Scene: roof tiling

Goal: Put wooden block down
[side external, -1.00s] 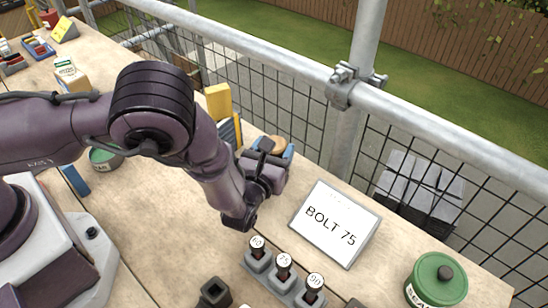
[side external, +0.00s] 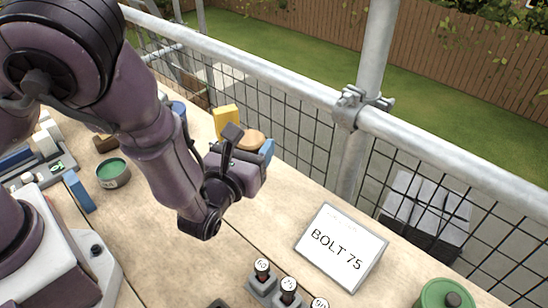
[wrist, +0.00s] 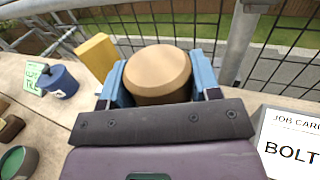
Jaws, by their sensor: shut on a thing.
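The wooden block (wrist: 158,72) is a round, light tan piece with a bevelled rim and a darker side. It sits between the two blue fingers of my gripper (wrist: 160,85) in the wrist view. The fingers press on it from left and right, so the gripper is shut on it. In the side view the block (side external: 249,140) shows its top behind my gripper (side external: 252,147), with one blue fingertip at its right. The lower part of the block is hidden, and I cannot tell whether it touches the bench.
A yellow block (side external: 226,121) stands close by on the left. A blue canister (wrist: 60,82) and a green tin (side external: 113,172) are further left. The BOLT 75 card (side external: 341,246) stands right, near numbered bolts (side external: 288,285). A mesh railing (side external: 300,130) runs behind.

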